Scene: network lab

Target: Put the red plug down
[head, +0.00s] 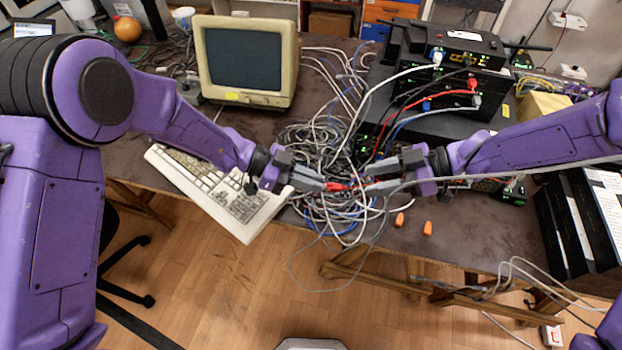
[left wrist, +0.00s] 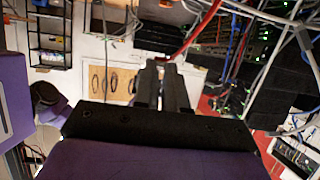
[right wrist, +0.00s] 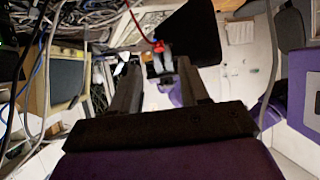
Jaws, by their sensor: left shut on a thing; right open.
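The red plug (head: 338,187) is held at the tips of my left gripper (head: 322,185), above the cable tangle near the table's front edge. In the right wrist view the red plug (right wrist: 158,46) sits at the end of a red cable, at the left gripper's fingertips. In the left wrist view the red cable (left wrist: 205,28) runs up from the left fingertips (left wrist: 165,68); the plug itself is mostly hidden there. My right gripper (head: 372,187) is open and empty, just right of the plug, its fingers pointing toward it. It also shows in the right wrist view (right wrist: 155,70).
A cable tangle (head: 318,145) covers the middle of the table. A keyboard (head: 220,190) lies left, a monitor (head: 246,60) behind it. Stacked network devices (head: 440,85) stand at the back right. Two orange pieces (head: 427,228) lie at the front edge, with bare table nearby.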

